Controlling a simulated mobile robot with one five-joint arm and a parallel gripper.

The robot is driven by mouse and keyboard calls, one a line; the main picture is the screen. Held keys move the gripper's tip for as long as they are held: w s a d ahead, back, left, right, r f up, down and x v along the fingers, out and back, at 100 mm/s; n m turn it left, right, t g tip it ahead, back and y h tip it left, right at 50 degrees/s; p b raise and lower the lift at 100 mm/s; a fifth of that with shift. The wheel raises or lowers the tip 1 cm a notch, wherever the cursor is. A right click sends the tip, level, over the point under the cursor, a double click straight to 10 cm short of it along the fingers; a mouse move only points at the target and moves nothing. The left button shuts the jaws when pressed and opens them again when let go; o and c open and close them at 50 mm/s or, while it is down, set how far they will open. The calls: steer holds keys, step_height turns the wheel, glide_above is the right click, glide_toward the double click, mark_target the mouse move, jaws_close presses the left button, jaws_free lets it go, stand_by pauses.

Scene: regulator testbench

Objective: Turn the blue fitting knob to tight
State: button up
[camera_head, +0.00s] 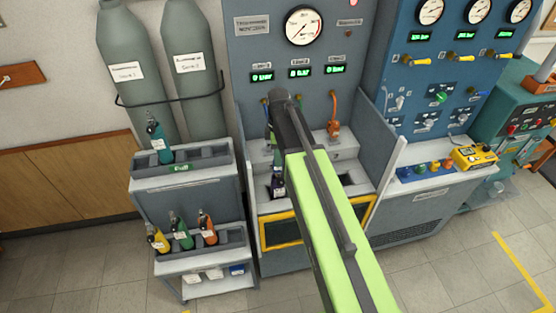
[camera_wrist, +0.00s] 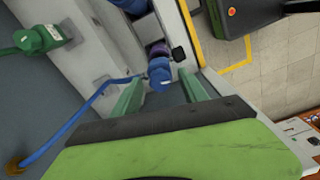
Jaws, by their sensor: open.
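The blue fitting knob (camera_wrist: 160,72) is in the wrist view, at the end of a blue hose (camera_wrist: 85,110), in front of a purple collar (camera_wrist: 156,49). My gripper (camera_wrist: 162,88) is open, with one green finger to each side of the knob. The knob lies between the fingers near their tips, and I see gaps on both sides.
A green fitting (camera_wrist: 38,40) sits left of the knob in the wrist view. In the head view, the grey bench (camera_head: 345,172) has side walls and an orange hose (camera_head: 334,112). A rack (camera_head: 190,183) with several small bottles stands left. A blue panel (camera_head: 425,75) stands right.

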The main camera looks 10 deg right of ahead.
jaws_close()
stand_by(0.3)
